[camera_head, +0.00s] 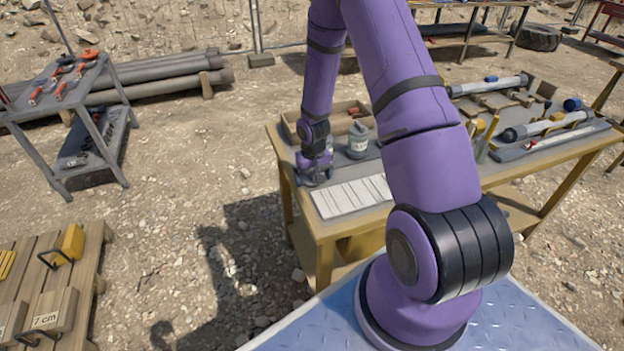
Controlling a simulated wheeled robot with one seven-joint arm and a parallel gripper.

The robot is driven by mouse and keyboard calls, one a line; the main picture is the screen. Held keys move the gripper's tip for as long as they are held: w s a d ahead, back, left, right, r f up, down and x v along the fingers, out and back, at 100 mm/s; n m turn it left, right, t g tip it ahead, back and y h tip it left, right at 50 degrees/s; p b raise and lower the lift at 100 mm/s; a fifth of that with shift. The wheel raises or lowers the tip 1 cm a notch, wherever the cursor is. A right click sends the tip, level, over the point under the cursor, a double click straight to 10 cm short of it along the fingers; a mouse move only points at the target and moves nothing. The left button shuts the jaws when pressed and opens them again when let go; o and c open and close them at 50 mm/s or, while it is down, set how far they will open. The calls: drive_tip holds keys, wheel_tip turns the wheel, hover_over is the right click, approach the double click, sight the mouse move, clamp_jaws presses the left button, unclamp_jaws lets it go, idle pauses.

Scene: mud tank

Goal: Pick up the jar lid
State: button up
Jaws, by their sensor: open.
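My gripper (314,178) is at the left end of the wooden workbench (322,240), pointing down close to the bench top. It is open, but its fingers are small and dark here. The jar has a narrower top. I cannot make out a separate jar lid; the spot under and between my fingers is mostly hidden by the gripper itself.
A white slatted panel (352,196) lies in front of my gripper. A shallow wooden box (340,113) stands behind it. Long tubes (548,124) and tools lie on the right of the bench. My own upper arm covers the bench's middle.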

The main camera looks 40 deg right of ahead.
drive_tip(key=c, duration=1)
drive_tip(key=shift+o, duration=0.2)
drive_tip(key=shift+r, duration=0.1)
